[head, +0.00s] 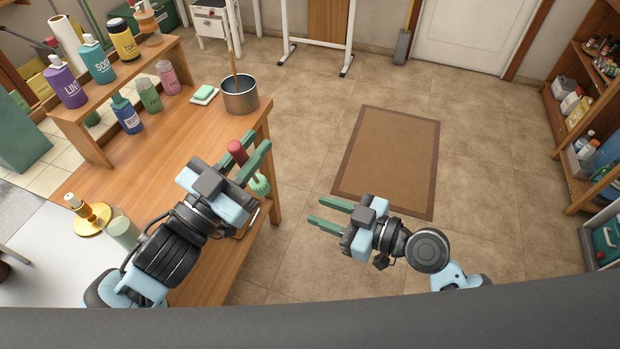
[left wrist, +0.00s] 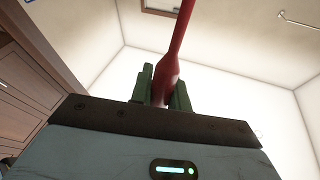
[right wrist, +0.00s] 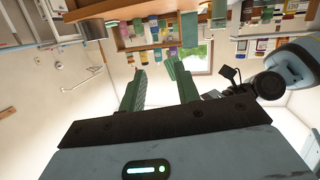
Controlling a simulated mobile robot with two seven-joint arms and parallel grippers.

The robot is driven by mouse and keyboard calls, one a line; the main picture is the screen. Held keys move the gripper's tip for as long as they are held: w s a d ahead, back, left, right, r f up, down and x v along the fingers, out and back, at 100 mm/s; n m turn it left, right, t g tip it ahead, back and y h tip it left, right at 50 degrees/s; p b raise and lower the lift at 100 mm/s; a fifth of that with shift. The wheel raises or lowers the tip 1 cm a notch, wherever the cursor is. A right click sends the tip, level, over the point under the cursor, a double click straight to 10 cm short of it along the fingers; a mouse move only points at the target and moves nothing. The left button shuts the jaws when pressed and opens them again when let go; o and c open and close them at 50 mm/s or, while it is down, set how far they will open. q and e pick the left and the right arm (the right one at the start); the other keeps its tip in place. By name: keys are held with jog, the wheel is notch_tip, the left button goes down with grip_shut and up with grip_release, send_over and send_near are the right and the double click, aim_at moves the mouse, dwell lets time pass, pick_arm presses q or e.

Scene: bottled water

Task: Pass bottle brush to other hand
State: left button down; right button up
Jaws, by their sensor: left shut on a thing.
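The bottle brush (head: 237,149) has a red handle and a pale green end (head: 260,186). My left gripper (head: 258,160) is shut on it, near the right edge of the wooden table. In the left wrist view the red handle (left wrist: 178,45) rises from between the green fingers (left wrist: 162,85); the green end is not seen there. My right gripper (head: 325,214) is to the right of the brush, apart from it, over the floor. Its fingers point left toward the brush. In the right wrist view its fingers (right wrist: 158,90) are spread and empty.
The wooden table (head: 175,140) holds a metal pot (head: 240,95) with a wooden stick, a green-and-white sponge (head: 204,95) and several bottles on and below a raised shelf. A brown mat (head: 390,155) lies on the floor. Open floor separates the two grippers.

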jog(key=a+r+n+g+y, duration=0.35)
jog(key=r+n, duration=0.25)
jog(key=r, duration=0.4)
send_over(258, 183)
jog(key=s+a, duration=0.1)
jog(key=a, duration=0.1)
jog(key=shift+a+r+y, duration=0.1)
jog(key=shift+r+y, duration=0.1)
jog(key=shift+y, duration=0.05)
grip_shut()
pick_arm(q)
jog(key=c, duration=1.3)
grip_release()
jog(key=shift+o, duration=0.2)
jog(key=v, duration=1.2)
